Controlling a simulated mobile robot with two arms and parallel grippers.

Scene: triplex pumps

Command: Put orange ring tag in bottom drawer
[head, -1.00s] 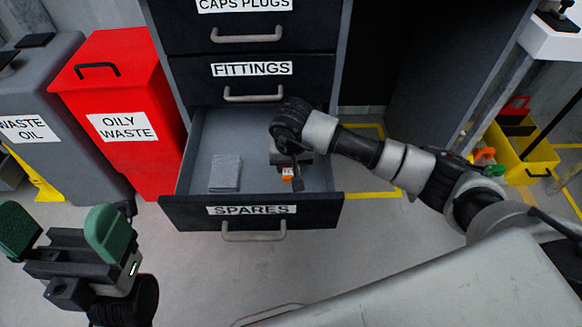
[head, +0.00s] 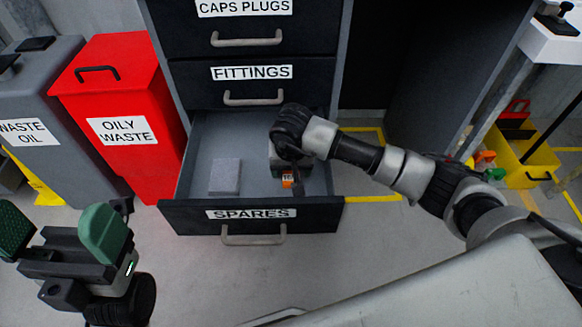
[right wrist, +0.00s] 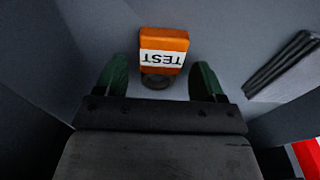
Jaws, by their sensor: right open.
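The orange tag (right wrist: 164,45) has a white TEST label and a dark ring at its near end. It is in the open bottom drawer marked SPARES (head: 185,215), apparently lying on the drawer floor. In the right wrist view it sits between and just beyond the green fingertips of my right gripper (right wrist: 160,78), with a gap on each side. In the head view the tag (head: 287,181) is partly hidden by my right gripper (head: 289,168), which reaches down into the drawer. My left gripper (head: 58,236) is open and empty, outside the drawer at the lower left.
A grey block (head: 225,177) lies in the drawer left of my right gripper. The FITTINGS drawer (head: 200,82) above is shut. A red oily waste bin (head: 140,165) and a grey waste oil bin (head: 60,120) stand left. A yellow crate (head: 520,165) stands right.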

